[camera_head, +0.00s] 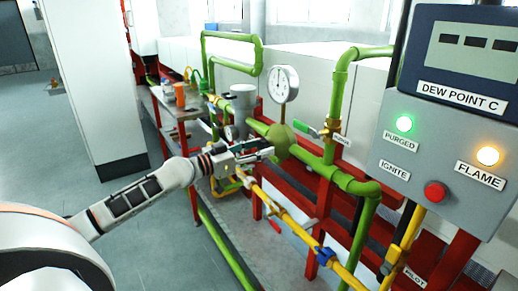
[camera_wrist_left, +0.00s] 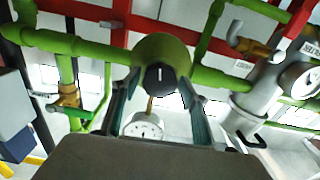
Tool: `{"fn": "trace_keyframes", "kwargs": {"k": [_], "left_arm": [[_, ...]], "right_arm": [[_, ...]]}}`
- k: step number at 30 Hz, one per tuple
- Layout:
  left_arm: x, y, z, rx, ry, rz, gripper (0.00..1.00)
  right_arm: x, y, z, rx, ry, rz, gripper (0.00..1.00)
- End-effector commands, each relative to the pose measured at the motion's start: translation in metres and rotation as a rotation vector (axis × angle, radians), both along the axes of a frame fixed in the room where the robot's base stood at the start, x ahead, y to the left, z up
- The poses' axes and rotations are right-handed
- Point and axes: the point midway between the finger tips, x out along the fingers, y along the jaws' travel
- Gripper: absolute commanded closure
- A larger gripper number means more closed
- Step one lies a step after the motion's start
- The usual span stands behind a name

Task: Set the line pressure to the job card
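A round green regulator body (camera_head: 283,142) sits on the green pipe, below a white dial gauge (camera_head: 284,84). In the left wrist view, a dark knob (camera_wrist_left: 160,78) with a white mark faces me on the regulator's front. My left gripper (camera_head: 262,150) is at the regulator. In the left wrist view its fingers (camera_wrist_left: 158,90) stand apart on either side of the knob, with gaps that seem to show between them and the knob. The gauge also shows upside down there (camera_wrist_left: 143,126); its reading is too small to tell. I cannot make out a job card. My right gripper is out of view.
A grey panel (camera_head: 447,128) with a green PURGED lamp, an amber FLAME lamp and a red button is at the right. A green-handled valve (camera_head: 331,131) is right of the regulator. Yellow pipe (camera_head: 284,214) runs below. Open floor lies left.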

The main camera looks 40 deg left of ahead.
Motion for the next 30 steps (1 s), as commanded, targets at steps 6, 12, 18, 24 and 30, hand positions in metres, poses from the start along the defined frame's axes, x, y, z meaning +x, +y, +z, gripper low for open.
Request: {"fn": "trace_keyframes", "kwargs": {"k": [6,12,18,24,30], "left_arm": [[-0.0001,0.0000,0.0001,0.000,0.000,0.000,0.85],[-0.0001,0.0001,-0.0003,-0.021,0.009,0.000,0.85],[0.0000,0.0004,-0.0013,-0.103,0.044,0.001,0.85],[0.0001,0.0002,-0.0015,-0.240,0.100,0.000,0.85],[0.0001,0.0002,-0.0008,-0.379,0.157,0.000,0.85]], "right_arm": [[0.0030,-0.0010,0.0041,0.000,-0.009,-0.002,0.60],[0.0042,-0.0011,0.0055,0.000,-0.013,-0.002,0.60],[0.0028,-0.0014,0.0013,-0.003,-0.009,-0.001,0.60],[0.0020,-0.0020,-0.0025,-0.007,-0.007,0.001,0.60],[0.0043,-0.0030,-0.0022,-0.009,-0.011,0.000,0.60]]}}
